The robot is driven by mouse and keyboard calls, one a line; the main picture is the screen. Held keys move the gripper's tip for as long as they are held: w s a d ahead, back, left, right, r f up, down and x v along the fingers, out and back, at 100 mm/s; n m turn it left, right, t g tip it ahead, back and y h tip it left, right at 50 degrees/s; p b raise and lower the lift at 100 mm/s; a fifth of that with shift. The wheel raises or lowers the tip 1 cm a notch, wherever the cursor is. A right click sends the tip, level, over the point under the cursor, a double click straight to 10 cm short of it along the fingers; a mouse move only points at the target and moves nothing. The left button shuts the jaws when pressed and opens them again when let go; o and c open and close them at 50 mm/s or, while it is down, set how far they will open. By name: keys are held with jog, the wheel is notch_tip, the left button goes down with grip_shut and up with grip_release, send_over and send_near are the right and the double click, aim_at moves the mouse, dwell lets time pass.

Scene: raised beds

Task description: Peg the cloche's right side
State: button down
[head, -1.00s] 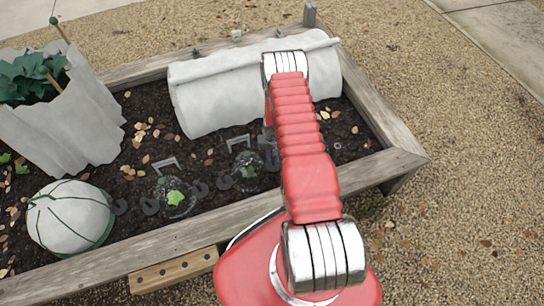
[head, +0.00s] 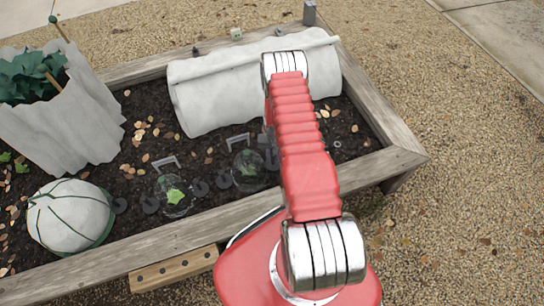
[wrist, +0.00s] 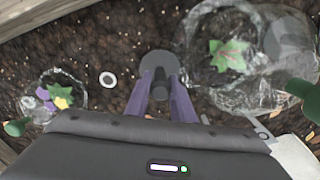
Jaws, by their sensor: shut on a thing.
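My gripper (wrist: 160,88) shows in the wrist view as two purple fingers, shut on a grey peg (wrist: 157,64) with a round head. I cannot tell how deep the peg's tip is in the soil. A clear cloche (wrist: 225,55) over a green plant is to the right of the peg in the wrist view, apart from it. In the head view a clear cloche (head: 249,171) stands just left of my arm, with a grey disc on its left side. My arm hides the gripper in the head view.
A second cloche (head: 174,197) stands nearer the front board. A white fleece roll (head: 215,92) lies along the back. A white wrapped dome (head: 70,215) is front left. In the wrist view, a small clear cover (wrist: 57,95) with flowers and a pale ring (wrist: 107,80) are left of the peg.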

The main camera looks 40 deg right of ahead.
jog(key=shift+f, duration=0.55)
dwell(0.4)
jog(key=c, duration=1.5)
grip_release()
jog(key=shift+o, duration=0.2)
jog(key=shift+r, duration=0.15)
notch_tip(320, 180, up, 13)
jog(key=shift+r, duration=0.2)
jog(key=shift+s, duration=0.1)
